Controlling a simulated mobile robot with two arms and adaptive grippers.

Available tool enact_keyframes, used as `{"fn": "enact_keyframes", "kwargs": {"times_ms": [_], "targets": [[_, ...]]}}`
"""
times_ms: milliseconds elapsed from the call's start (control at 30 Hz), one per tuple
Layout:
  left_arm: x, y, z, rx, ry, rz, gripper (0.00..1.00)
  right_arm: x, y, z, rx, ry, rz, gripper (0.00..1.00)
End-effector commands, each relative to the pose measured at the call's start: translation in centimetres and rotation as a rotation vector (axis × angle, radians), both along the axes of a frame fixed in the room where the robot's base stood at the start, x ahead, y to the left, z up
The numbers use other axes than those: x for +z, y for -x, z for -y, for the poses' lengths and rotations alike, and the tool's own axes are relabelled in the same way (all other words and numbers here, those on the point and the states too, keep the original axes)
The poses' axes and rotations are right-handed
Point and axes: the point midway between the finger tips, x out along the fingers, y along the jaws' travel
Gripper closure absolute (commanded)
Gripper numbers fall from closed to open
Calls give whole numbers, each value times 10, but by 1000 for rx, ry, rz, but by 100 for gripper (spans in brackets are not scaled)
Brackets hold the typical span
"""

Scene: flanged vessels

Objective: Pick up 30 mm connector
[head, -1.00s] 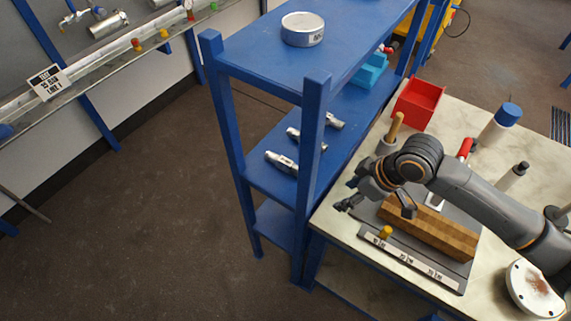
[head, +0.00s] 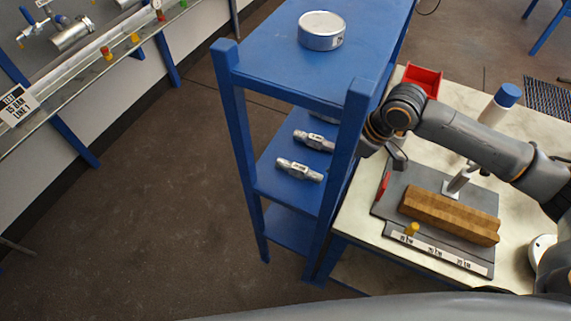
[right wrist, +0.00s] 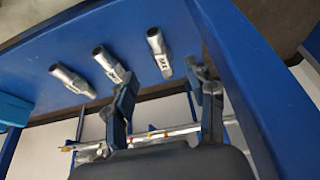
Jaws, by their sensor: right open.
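Three silver metal connectors lie on the middle board of the blue shelf: a near one (head: 300,170), a middle one (head: 314,140) and a far one (head: 323,118) partly hidden by the shelf post. In the right wrist view they show as a left (right wrist: 73,80), a middle (right wrist: 112,67) and a right connector (right wrist: 159,53). Their labels are too small to read, so I cannot tell which is 30 mm. My right gripper (right wrist: 166,80) is open and empty, its fingertips close to the connectors. In the head view its fingers are hidden behind the post. My left gripper is not in view.
The shelf's front post (head: 347,145) stands close beside my right wrist. The worktable (head: 350,225) holds a wooden block (head: 447,215), a red bin (head: 423,80) and a blue-capped bottle (head: 500,103).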

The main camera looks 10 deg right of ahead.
Motion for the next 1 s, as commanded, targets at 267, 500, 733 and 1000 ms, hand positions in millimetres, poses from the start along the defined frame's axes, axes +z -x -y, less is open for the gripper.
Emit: {"fn": "enact_keyframes", "kwargs": {"times_ms": [267,500,733,1000], "targets": [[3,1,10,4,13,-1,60,-20,-4,-7,1,-1,-4,45],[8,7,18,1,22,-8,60,-63,-15,-22,-1,-2,-3,45],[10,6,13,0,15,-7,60,-80,-19,-27,1,0,0,45],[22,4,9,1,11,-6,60,-107,-31,-32,-1,0,-3,45]]}}
